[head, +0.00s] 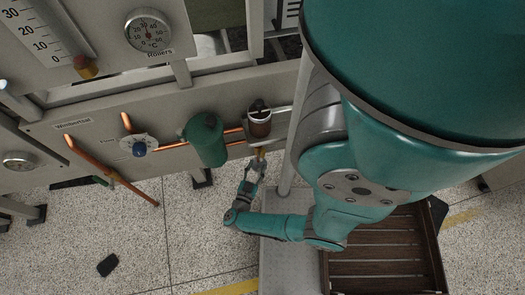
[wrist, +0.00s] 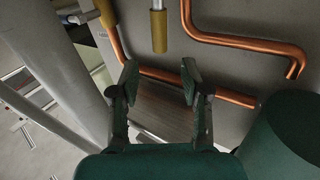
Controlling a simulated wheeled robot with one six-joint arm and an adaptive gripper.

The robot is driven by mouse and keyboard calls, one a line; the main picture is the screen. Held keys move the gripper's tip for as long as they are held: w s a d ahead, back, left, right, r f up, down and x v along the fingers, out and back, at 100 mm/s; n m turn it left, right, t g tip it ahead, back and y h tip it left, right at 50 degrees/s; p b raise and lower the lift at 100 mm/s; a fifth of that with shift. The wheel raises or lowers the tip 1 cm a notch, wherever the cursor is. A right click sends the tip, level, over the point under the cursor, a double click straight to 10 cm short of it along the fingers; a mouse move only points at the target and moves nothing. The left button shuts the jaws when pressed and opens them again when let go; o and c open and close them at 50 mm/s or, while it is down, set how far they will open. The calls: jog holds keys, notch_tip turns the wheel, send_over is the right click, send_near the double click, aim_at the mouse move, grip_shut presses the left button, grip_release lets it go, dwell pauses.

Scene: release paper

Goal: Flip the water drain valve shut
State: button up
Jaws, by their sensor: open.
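The frames carry no readable label for the drain valve, so I cannot tell for certain which part it is. A metal rod with a brass-coloured end (wrist: 159,32) hangs in front of the grey panel in the wrist view, just beyond my fingertips. A small brass-coloured piece (head: 260,152) shows above my gripper (head: 257,165) in the head view. My gripper is open in the wrist view (wrist: 160,74), with nothing between its fingers. The brass-coloured end is apart from the fingers.
Copper pipes (wrist: 245,42) run along the panel. A green cylinder (head: 207,140) stands left of my gripper. A pale post (head: 292,150) stands to its right. A wooden slatted crate (head: 385,255) lies at lower right.

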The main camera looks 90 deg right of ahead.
aim_at(263, 153)
jog(key=shift+x, duration=4.2)
grip_shut()
